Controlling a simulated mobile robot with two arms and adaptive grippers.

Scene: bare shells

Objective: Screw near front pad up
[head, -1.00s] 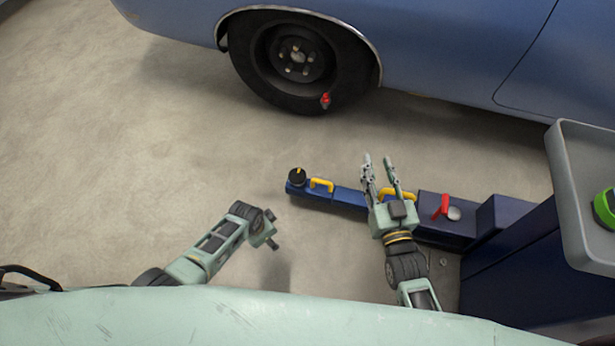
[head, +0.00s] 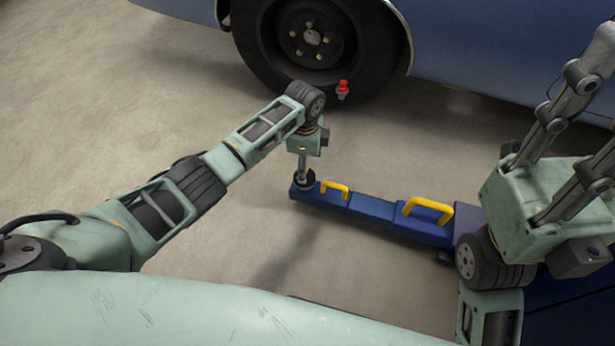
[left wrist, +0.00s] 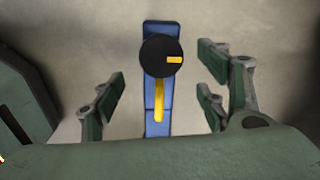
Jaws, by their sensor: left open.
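The near front pad is a black round disc (left wrist: 155,55) with a yellow mark, at the end of the blue lift arm (head: 372,206). In the head view the pad (head: 304,181) is largely hidden by my left gripper (head: 305,172), which points down over it. In the left wrist view the fingers of my left gripper (left wrist: 165,88) are spread wide, with the pad between them in the picture; I see no contact. My right gripper (head: 590,95) is large at the right edge, fingers apart and pointing up, tips partly out of frame, holding nothing visible.
Two yellow handles, one near the pad (head: 334,188) and one further along (head: 428,209), stand up from the blue arm. A blue car (head: 480,45) with its wheel (head: 310,40) stands behind. A red-topped part (head: 343,88) shows by the tyre. The floor at left is clear.

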